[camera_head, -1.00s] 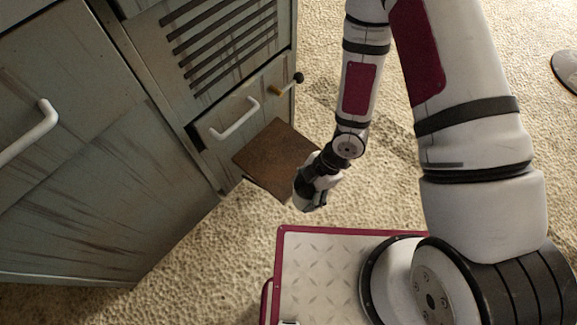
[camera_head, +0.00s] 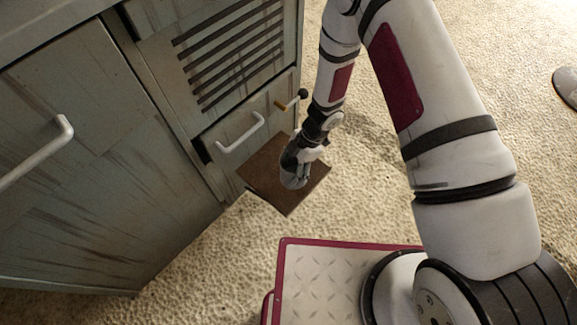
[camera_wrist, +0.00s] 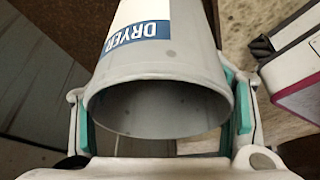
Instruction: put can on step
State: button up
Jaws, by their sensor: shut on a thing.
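A grey can (camera_wrist: 160,85) with a white and blue label lettered "DRYER" fills the middle of the wrist view, its hollow-looking round end facing the camera. My gripper (camera_head: 297,166) is shut on it, with teal pads on both sides of the can. In the head view only a small grey part of the can (camera_head: 293,182) shows at the gripper's lower end. The step is a brown square board (camera_head: 312,180) beside the cabinet, and my gripper and can appear over it. I cannot tell whether the can touches the board.
A worn grey-green cabinet (camera_head: 95,190) stands at the left, with a white-handled drawer (camera_head: 240,133) behind the board and a dark-knobbed lever (camera_head: 292,101) at its right edge. Beige carpet (camera_head: 215,255) lies open in front. A rounded object (camera_head: 567,88) lies far right.

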aim_at(289, 167)
jog(key=shift+w+a+f, duration=0.15)
jog(key=shift+w+a, duration=0.3)
jog(key=shift+w, duration=0.4)
jog(key=shift+w+f+b, duration=0.2)
jog(key=shift+f+b, duration=0.1)
jog(key=shift+b, duration=0.15)
notch_tip(289, 167, down, 3)
jog(key=shift+b, duration=0.95)
jog(key=shift+r, duration=0.1)
jog(key=o, duration=1.3)
jog(key=p+v, duration=0.5)
jog(key=v, duration=0.7)
